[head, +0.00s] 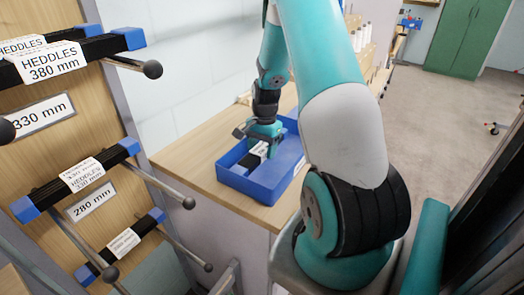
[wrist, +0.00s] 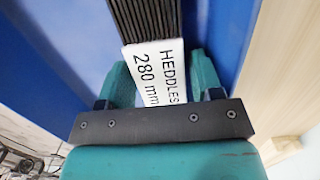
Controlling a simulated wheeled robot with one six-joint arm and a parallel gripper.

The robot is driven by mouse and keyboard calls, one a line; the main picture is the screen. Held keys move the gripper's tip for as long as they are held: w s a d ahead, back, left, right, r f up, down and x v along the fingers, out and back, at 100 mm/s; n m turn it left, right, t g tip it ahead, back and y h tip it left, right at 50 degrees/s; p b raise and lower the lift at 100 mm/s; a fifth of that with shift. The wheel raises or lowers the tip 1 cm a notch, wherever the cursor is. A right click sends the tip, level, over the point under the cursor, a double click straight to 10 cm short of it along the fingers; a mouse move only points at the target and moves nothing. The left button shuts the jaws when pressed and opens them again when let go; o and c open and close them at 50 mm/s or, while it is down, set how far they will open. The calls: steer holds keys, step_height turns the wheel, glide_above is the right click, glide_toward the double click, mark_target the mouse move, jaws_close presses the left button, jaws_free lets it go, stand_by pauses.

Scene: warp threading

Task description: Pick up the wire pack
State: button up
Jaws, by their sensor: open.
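The wire pack (wrist: 148,20) is a dark ribbed bundle with a white label reading "HEDDLES 280 mm". It lies in a blue tray (wrist: 60,50). In the head view the tray (head: 290,160) stands on a wooden counter, and the pack (head: 257,153) shows partly under my gripper (head: 262,133). In the wrist view my gripper (wrist: 160,78) is open, with one teal finger on each side of the pack's label end. Slim gaps seem to show beside the label; contact is not clear. The far end of the pack is out of the wrist view.
The wooden counter (head: 195,155) is bare left of the tray. White spools (head: 362,38) stand behind my arm. Open floor lies right.

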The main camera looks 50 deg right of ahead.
steer(key=shift+c, duration=0.2)
steer(key=c, duration=0.9)
steer(key=shift+r, duration=0.15)
